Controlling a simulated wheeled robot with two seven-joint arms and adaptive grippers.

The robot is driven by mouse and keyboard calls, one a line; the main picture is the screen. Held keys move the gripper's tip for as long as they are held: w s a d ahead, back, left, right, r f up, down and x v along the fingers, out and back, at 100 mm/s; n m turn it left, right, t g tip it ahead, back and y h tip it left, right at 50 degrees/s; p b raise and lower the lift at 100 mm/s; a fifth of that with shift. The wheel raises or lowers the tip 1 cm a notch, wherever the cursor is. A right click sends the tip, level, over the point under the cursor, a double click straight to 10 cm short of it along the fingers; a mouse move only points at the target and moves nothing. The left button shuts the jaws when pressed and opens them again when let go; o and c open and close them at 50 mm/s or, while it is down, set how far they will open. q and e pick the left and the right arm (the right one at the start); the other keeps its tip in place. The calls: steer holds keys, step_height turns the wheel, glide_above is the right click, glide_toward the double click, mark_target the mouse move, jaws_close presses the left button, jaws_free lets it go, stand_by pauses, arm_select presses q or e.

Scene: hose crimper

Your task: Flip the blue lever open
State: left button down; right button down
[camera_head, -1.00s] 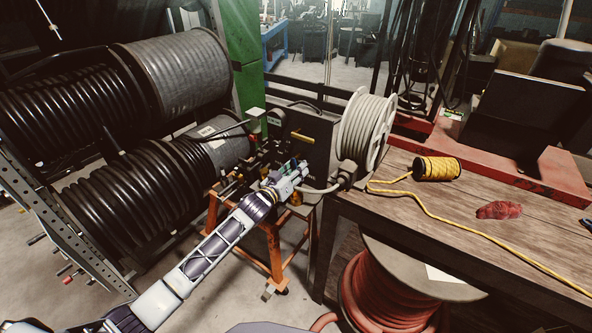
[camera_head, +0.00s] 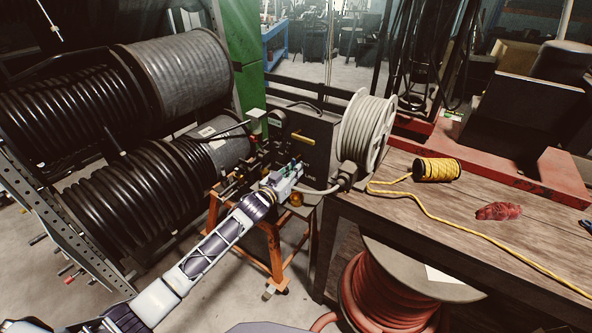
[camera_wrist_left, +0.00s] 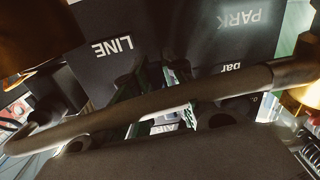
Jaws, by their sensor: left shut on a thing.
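The hose crimper (camera_head: 258,152) is a dark machine on an orange stand, left of the wooden bench. My left arm reaches up to it from the lower left. My left gripper (camera_head: 292,172) is at the machine's front right side, shut on a small part there. The gripper's body hides that part, and I cannot make out its colour. I cannot clearly pick out the blue lever in either view. In the left wrist view, a dark curved bar or hose (camera_wrist_left: 180,97) crosses the picture close up and partly covers the fingers. My right gripper is not in view.
A pale hose reel (camera_head: 366,128) stands just right of the gripper. The bench (camera_head: 420,215) holds a yellow rope spool (camera_head: 437,169) and a red cloth (camera_head: 499,211). Large black hose reels (camera_head: 120,195) stand at left. A dark panel lettered LINE and PARK (camera_wrist_left: 160,35) is close to the wrist.

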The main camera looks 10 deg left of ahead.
arm_select(q)
steer(key=shift+a+m, duration=0.15)
steer(key=shift+m, duration=0.35)
steer(key=c, duration=1.5)
jaws_free()
steer(key=shift+o, duration=0.3)
steer(key=shift+s+a, duration=0.3)
steer(key=shift+s, duration=0.2)
steer(key=v, duration=1)
steer(key=shift+s, duration=0.35)
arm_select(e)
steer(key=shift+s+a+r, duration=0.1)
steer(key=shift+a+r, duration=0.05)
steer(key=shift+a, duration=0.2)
arm_select(q)
steer(key=shift+a, duration=0.1)
steer(key=shift+f, duration=0.2)
